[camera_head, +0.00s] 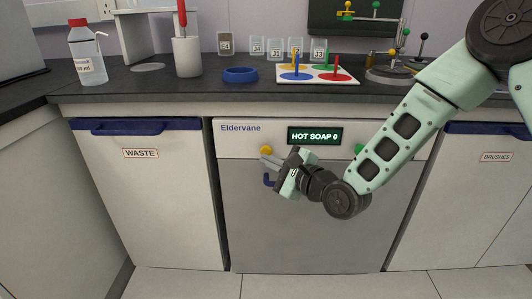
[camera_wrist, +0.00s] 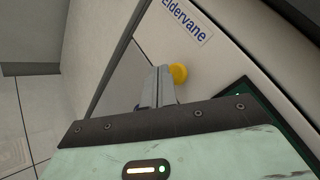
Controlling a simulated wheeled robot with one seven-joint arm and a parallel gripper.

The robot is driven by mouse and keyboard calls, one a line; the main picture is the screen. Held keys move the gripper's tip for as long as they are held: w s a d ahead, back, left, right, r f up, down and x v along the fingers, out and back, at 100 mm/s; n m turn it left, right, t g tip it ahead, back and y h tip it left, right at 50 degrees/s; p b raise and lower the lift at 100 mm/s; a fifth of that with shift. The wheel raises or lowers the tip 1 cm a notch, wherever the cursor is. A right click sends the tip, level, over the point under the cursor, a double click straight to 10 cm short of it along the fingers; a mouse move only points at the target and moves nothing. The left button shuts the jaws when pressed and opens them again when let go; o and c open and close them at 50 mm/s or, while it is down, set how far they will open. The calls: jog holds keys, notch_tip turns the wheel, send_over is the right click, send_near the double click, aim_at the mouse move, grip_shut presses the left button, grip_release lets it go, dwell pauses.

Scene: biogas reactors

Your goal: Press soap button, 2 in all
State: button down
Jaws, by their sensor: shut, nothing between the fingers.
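The Eldervane washer (camera_head: 320,220) stands under the counter, with a display (camera_head: 314,136) reading "HOT SOAP 0". A yellow button (camera_head: 265,150) sits left of the display and a green button (camera_head: 359,149) right of it; neither has a readable label. My gripper (camera_head: 266,160) is shut and empty, its fingertips close to the yellow button, just below it in the head view. In the wrist view the closed fingers (camera_wrist: 158,85) point toward the panel beside the yellow button (camera_wrist: 178,74). I cannot tell whether they touch it.
A WASTE drawer front (camera_head: 141,170) is at left and a BRUSHES front (camera_head: 490,165) at right. The counter above holds a bottle (camera_head: 86,60), a blue ring (camera_head: 240,75) and a board with coloured pegs (camera_head: 316,75). The floor in front is clear.

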jog(key=shift+w, duration=0.15)
dwell(0.6)
jog(key=shift+w, duration=0.3)
jog(key=shift+w+p, duration=0.35)
jog(key=shift+w, duration=0.5)
dwell(0.9)
dwell(0.4)
jog(key=shift+s, duration=1.3)
jog(key=shift+s+a+p, duration=0.1)
jog(key=shift+s+p, duration=0.25)
jog(key=shift+s, duration=2.15)
